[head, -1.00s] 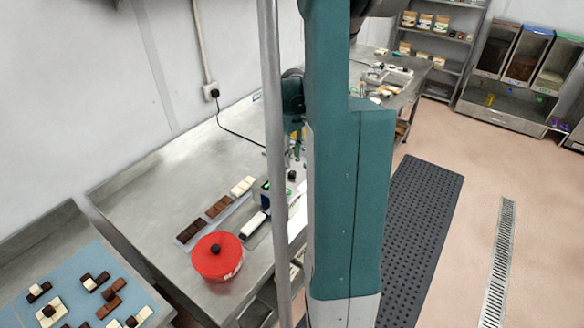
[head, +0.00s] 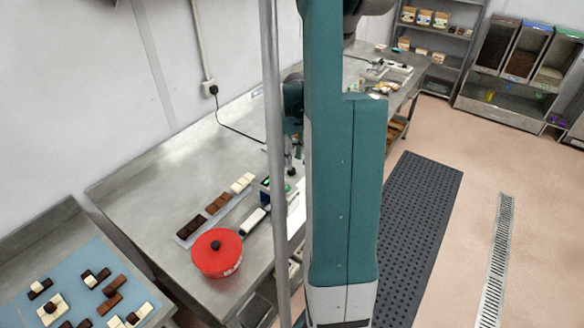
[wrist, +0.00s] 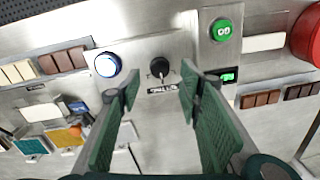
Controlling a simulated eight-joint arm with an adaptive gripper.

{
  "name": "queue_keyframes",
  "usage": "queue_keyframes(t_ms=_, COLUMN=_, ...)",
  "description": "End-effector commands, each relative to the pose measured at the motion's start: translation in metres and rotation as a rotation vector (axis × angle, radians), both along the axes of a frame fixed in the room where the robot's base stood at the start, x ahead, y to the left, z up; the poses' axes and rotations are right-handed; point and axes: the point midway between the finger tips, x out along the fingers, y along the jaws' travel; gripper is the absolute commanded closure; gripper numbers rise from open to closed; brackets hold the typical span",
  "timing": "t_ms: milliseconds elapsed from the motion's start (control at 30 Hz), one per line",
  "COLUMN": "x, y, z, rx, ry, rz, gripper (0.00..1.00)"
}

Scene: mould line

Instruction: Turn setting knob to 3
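The setting knob (wrist: 159,68) is small, round and black with a pale pointer mark, on a grey metal panel in the wrist view. A small label (wrist: 162,90) is just below it; its marks are too small to read. My gripper (wrist: 160,82) is open and empty, with a green finger on each side of the knob in the picture. I see no contact with the knob. In the head view my arm and a pole hide most of the gripper, and I cannot make out the knob there.
A blue-white round button (wrist: 107,64) is left of the knob. A green button (wrist: 222,30) and a green display (wrist: 228,75) are to its right. A red lidded pot (head: 217,252) and chocolate bars (head: 190,227) stand on the metal bench (head: 150,190).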

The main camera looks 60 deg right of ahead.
Motion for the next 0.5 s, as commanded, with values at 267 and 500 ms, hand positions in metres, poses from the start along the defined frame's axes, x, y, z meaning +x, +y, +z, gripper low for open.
queue_keyframes(t_ms=267, x=0.001, y=0.001, z=-0.031, rx=0.000, ry=0.000, rz=0.000, gripper=0.64)
queue_keyframes(t_ms=500, x=0.001, y=0.002, z=-0.048, rx=0.000, ry=0.000, rz=0.000, gripper=0.64)
